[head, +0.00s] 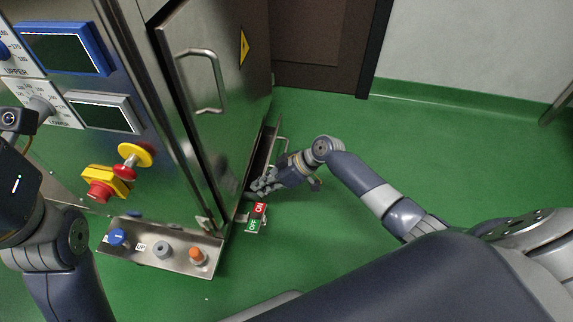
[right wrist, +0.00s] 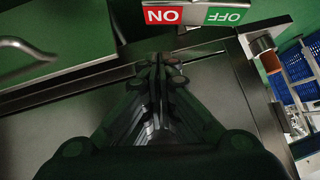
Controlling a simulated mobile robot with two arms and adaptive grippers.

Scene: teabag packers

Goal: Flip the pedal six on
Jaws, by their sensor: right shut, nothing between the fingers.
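The pedal is a small rocker with a red ON half and a green OFF half (head: 257,217), low at the foot of the steel machine in the head view. In the right wrist view the pedal (right wrist: 200,14) is at the top edge, partly cut off, with its lettering upside down. My right gripper (head: 259,188) is low beside the machine, just beyond the red half in the head view. It is shut and empty; its fingertips (right wrist: 160,60) point towards the pedal with a gap in the picture. My left arm shows at the left edge, but its fingers are not visible.
Open green floor (head: 350,130) lies to the right. Blue crates (right wrist: 290,75) show at the wrist view's right.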

